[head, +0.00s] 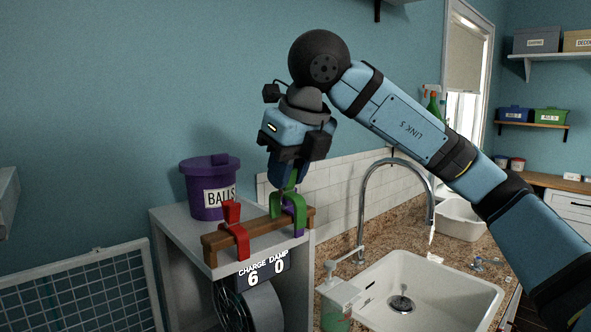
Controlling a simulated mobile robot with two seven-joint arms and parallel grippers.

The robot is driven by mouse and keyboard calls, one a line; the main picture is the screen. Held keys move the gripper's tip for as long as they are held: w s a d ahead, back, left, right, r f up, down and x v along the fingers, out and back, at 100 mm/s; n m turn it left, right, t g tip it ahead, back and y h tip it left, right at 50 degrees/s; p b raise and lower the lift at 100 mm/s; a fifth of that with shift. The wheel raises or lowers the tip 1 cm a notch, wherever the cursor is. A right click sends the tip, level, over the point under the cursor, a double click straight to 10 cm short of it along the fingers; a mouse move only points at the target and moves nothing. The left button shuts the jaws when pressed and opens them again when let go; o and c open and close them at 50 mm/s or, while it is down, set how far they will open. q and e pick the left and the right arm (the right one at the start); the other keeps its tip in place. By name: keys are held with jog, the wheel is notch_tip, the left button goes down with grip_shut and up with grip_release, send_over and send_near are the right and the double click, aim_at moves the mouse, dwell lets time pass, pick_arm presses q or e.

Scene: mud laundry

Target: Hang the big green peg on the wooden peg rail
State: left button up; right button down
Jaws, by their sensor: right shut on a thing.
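The wooden peg rail (262,228) lies along the top front of a grey cabinet. A red peg (235,232) straddles the rail's left part. A purple peg (299,222) sits at its right end, partly hidden behind the big green peg. My right gripper (286,180) points down and is shut on the green peg (276,207). The green peg is upright at the rail's right part, its lower legs overlapping the rail in the picture. I cannot tell whether it rests on the rail. My left gripper is not in view.
A purple bucket labelled BALLS (209,190) stands on the cabinet (172,222) behind the rail. To the right are a curved tap (362,215), a white sink (450,302) and a soap dispenser (337,300). A grid panel (85,292) stands at the lower left.

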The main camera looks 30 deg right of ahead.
jog(key=shift+w+a+p, duration=0.2)
jog(key=shift+w+p, duration=0.4)
jog(key=shift+w, duration=0.95)
jog(key=shift+w+a+p, duration=0.2)
jog(key=shift+w+p, duration=0.35)
jog(key=shift+w, duration=0.95)
notch_tip(320, 180, down, 4)
jog(key=b, duration=0.3)
jog(key=shift+f+b, duration=0.2)
jog(key=shift+b, duration=0.2)
jog(key=shift+f, duration=0.25)
jog(key=shift+b, duration=0.3)
jog(key=shift+f, duration=0.1)
jog(key=c, duration=0.9)
grip_release()
jog(key=shift+c, duration=0.2)
